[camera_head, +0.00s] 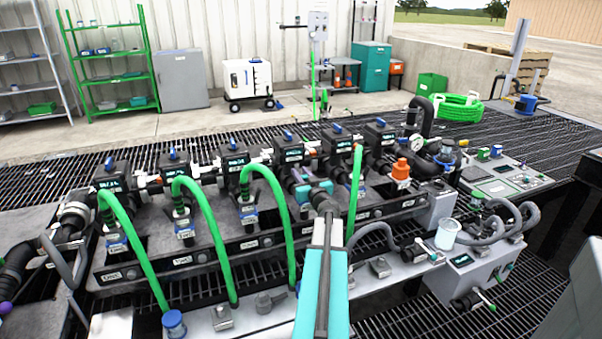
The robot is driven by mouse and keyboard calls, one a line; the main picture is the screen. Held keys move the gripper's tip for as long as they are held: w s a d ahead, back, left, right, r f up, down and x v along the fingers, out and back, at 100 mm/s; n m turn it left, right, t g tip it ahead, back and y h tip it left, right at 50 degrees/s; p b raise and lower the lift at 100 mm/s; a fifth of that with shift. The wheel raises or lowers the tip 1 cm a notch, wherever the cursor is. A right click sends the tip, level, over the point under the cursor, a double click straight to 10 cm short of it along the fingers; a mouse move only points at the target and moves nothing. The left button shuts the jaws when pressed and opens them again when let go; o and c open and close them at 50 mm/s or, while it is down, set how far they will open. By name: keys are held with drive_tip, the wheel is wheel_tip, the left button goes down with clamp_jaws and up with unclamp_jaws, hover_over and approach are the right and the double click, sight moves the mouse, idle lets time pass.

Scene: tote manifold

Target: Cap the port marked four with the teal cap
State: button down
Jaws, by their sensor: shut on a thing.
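My gripper (308,186) reaches in from the bottom centre, with teal parts at its end. It is at the manifold's (250,243) middle, over the fourth port position from the left. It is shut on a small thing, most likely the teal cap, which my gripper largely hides. I cannot tell whether that thing touches the port. The port's label is also hidden. The three ports to the left (117,245) (184,228) (249,215) have green hoses above them. An orange cap (401,170) sits on a port at the right.
Green hoses (212,240) arch down in front of the manifold on the left, and another green hose (355,190) stands close to my gripper's right. A pressure gauge (415,143) and a control panel (505,178) are at the right. A blue-topped fitting (174,322) stands at the front left.

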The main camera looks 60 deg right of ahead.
drive_tip(key=shift+f, duration=0.55)
drive_tip(key=c, duration=1.4)
unclamp_jaws()
drive_tip(key=shift+s+a, duration=0.1)
drive_tip(key=v, duration=1.3)
drive_tip(key=shift+s+a+p, duration=0.2)
drive_tip(key=shift+p, duration=0.25)
